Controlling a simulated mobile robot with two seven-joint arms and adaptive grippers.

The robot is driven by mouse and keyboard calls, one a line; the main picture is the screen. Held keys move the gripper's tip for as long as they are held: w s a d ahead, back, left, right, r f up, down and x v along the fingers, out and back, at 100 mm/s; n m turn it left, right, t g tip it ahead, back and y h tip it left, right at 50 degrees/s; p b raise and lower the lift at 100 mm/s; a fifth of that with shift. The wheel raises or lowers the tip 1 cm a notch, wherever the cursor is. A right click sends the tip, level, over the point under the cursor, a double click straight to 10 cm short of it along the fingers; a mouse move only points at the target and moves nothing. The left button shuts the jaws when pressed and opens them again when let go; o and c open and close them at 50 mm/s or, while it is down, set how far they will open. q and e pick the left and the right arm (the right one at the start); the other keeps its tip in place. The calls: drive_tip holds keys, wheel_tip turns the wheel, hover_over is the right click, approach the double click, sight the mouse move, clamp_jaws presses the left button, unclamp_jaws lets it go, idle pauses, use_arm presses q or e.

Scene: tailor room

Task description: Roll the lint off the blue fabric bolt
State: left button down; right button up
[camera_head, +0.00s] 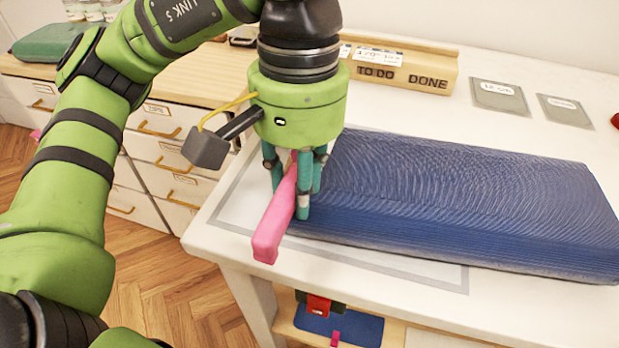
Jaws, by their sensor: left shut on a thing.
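The blue fabric bolt (460,195) lies flat on the white table, its left end beside my left gripper. My left gripper (295,205) points down at that end, shut on the pink handle (273,225) of what seems to be the lint roller. The handle sticks out toward the table's front edge. The roller's head is hidden behind the fingers, so I cannot tell whether it touches the bolt. No lint can be made out on the bolt. My right gripper is not in view.
A wooden TO DO / DONE holder (405,72) stands behind the bolt, with two grey cards (499,96) to its right. A grey outline (400,268) marks the tabletop around the bolt. A shelf (395,332) below holds a red item. Drawers (160,150) stand at left.

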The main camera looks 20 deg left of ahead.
use_arm(q)
drive_tip(key=shift+s+a+f, duration=0.1)
drive_tip(key=shift+s+a, duration=0.05)
drive_tip(key=shift+a, duration=0.6)
drive_tip(key=shift+r+p, duration=0.25)
drive_tip(key=shift+p, duration=0.1)
drive_tip(key=shift+w+r+p, duration=0.2)
drive_tip(key=shift+r+p, duration=3.05)
drive_tip(key=shift+r, duration=0.2)
drive_tip(key=shift+s, duration=0.1)
